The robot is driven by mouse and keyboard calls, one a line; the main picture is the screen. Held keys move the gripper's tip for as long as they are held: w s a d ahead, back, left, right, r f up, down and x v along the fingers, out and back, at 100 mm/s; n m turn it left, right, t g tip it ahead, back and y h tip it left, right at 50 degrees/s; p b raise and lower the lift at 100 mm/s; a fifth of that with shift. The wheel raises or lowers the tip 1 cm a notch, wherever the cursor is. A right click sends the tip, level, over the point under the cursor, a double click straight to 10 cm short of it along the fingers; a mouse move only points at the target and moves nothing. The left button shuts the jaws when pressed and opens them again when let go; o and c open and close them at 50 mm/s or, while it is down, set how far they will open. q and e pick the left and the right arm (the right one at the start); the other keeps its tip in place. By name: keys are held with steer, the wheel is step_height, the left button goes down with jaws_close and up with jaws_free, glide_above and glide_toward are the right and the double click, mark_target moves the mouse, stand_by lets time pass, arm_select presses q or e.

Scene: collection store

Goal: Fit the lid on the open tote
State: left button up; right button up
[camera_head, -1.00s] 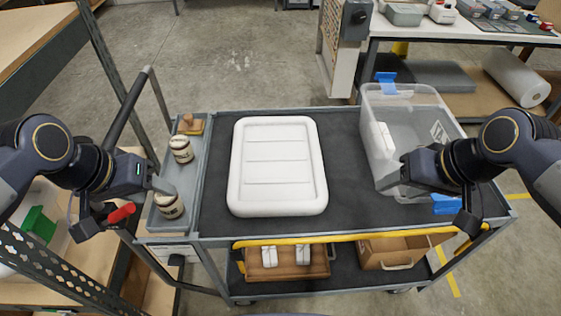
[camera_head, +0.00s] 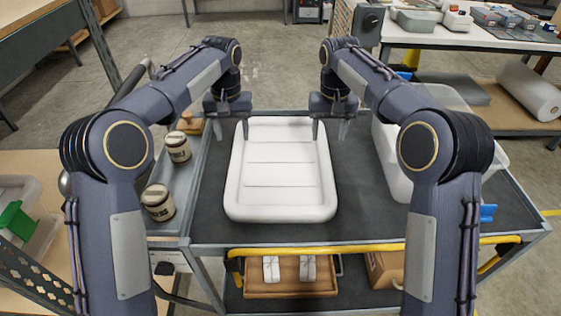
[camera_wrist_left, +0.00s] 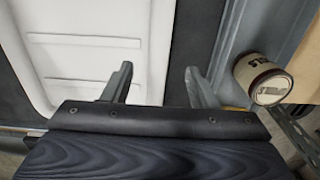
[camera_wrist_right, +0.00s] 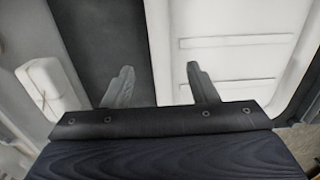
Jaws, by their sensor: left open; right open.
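The white lid (camera_head: 280,180) lies flat on the dark cart top, and both wrist views show part of it (camera_wrist_left: 85,45) (camera_wrist_right: 225,50). My left gripper (camera_head: 228,124) is open over the lid's far left side; in the left wrist view the lid's edge runs between its fingers (camera_wrist_left: 158,85). My right gripper (camera_head: 330,128) is open over the far right side, with the opposite edge between its fingers (camera_wrist_right: 162,86). Neither grips the lid. The clear open tote (camera_head: 392,160) stands right of the lid, largely hidden by my right arm. A white item inside it shows in the right wrist view (camera_wrist_right: 45,88).
A grey side tray (camera_head: 185,187) left of the lid holds two labelled jars (camera_head: 158,202) (camera_head: 177,147). A yellow rail (camera_head: 300,249) runs along the cart's front. A dark strip of bare cart top separates lid and tote.

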mark_target(236, 156)
arm_select(q)
steer(key=shift+f, duration=3.95)
arm_select(e)
steer(key=shift+f, duration=3.9)
arm_select(q)
jaws_close()
arm_select(e)
jaws_close()
